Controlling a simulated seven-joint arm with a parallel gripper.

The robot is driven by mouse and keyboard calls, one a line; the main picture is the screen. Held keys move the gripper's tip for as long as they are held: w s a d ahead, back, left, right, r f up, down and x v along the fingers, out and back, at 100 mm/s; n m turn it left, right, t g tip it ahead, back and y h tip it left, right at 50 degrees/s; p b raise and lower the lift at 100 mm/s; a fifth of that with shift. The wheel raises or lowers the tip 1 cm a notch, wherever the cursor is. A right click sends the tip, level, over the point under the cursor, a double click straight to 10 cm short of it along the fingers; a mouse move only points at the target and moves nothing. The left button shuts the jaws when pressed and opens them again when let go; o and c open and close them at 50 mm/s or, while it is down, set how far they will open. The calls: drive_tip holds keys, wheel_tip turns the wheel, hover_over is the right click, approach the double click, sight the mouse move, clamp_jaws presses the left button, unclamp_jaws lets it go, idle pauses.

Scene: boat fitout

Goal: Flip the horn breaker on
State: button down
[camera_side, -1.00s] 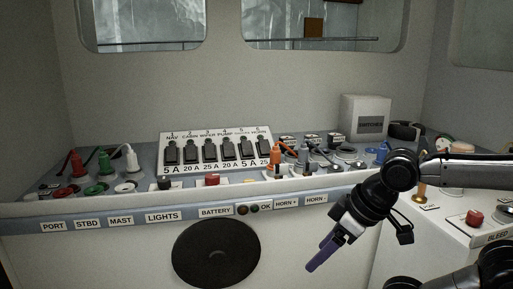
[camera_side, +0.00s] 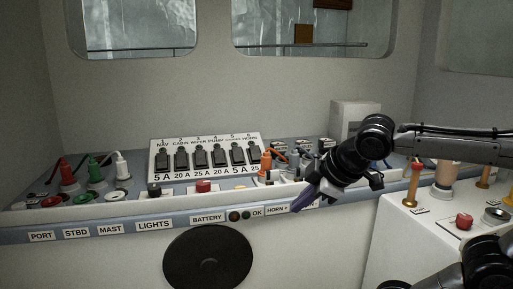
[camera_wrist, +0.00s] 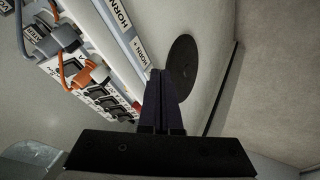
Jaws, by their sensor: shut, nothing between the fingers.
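The breaker panel (camera_side: 205,177) is a white plate with a row of black switches, numbered and labelled from NAV to HORN. The horn breaker (camera_side: 253,157) is the rightmost switch, number 6; its lever position is too small to tell. My gripper (camera_side: 300,206) is shut and empty, its purple fingers pointing down-left in front of the console's front edge, right of and below the panel. In the wrist view, my gripper (camera_wrist: 165,78) points toward the console front, and the breaker panel (camera_wrist: 128,112) shows tilted at left, partly hidden by the fingers.
Orange plug (camera_side: 266,160) and grey plugs stand just right of the panel. Red, green and white plugs (camera_side: 93,170) stand at left. A red button (camera_side: 203,187) lies in front of the panel. A white box (camera_side: 345,118) stands behind my arm. A side counter (camera_side: 420,235) holds a red knob.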

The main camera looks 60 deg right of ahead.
drive_tip(key=w+d+r+n+h, duration=0.4)
drive_tip(key=w+d+r, duration=0.6)
drive_tip(key=w, duration=0.3)
drive_tip(key=shift+w+d+r+t+h, duration=0.25)
drive_tip(key=shift+d+r+t+h, duration=0.15)
drive_tip(key=shift+r+h, duration=0.2)
approach(255, 148)
drive_tip(key=x, duration=0.7)
drive_tip(key=shift+a, duration=0.1)
drive_tip(key=shift+w, duration=0.1)
